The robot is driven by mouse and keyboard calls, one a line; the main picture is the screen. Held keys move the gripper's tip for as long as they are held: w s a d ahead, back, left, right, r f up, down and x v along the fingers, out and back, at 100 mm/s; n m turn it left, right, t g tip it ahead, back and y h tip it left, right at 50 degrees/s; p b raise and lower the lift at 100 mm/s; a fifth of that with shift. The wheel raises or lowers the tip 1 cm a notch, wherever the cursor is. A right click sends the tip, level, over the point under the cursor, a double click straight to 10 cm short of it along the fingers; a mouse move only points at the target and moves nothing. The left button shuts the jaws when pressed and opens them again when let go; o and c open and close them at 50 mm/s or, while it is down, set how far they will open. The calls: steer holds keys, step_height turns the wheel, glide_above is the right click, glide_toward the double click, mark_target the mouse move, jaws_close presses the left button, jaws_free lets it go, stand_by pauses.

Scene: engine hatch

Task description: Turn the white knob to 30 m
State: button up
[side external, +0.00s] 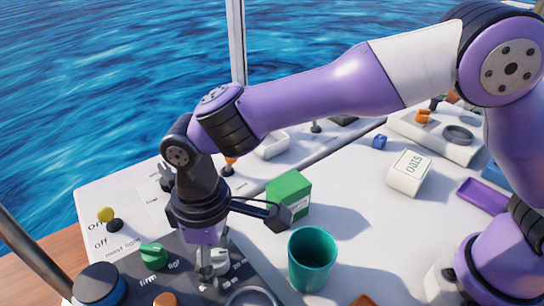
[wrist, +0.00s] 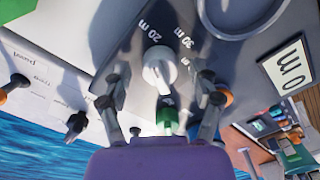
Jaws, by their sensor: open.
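The white knob (wrist: 160,68) stands on a dark grey panel (wrist: 112,42) in the wrist view, with white "20 m" and "30 m" marks printed beyond it. I cannot tell exactly which mark its pointer faces. My gripper (wrist: 163,84) is open, with one finger on each side of the knob and a gap on both sides. In the side view my gripper (side external: 213,272) points down over the panel, and the white knob (side external: 219,258) is partly hidden by the fingers.
A green knob (side external: 152,254), a dark blue knob (side external: 98,284) and an orange knob (side external: 165,299) share the panel. A green cup (side external: 312,260) and a green box (side external: 289,194) stand close to the right of my gripper. A white box (side external: 408,172) stands farther right.

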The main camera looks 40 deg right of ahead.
jaws_close()
steer(key=shift+m, duration=0.4)
steer(key=c, duration=1.1)
jaws_free()
steer(key=m, duration=0.4)
steer(key=shift+m, duration=0.4)
steer(key=shift+c, duration=0.2)
steer(key=m, duration=0.6)
jaws_close()
steer(key=o, duration=1.1)
jaws_free()
steer(key=shift+o, duration=0.2)
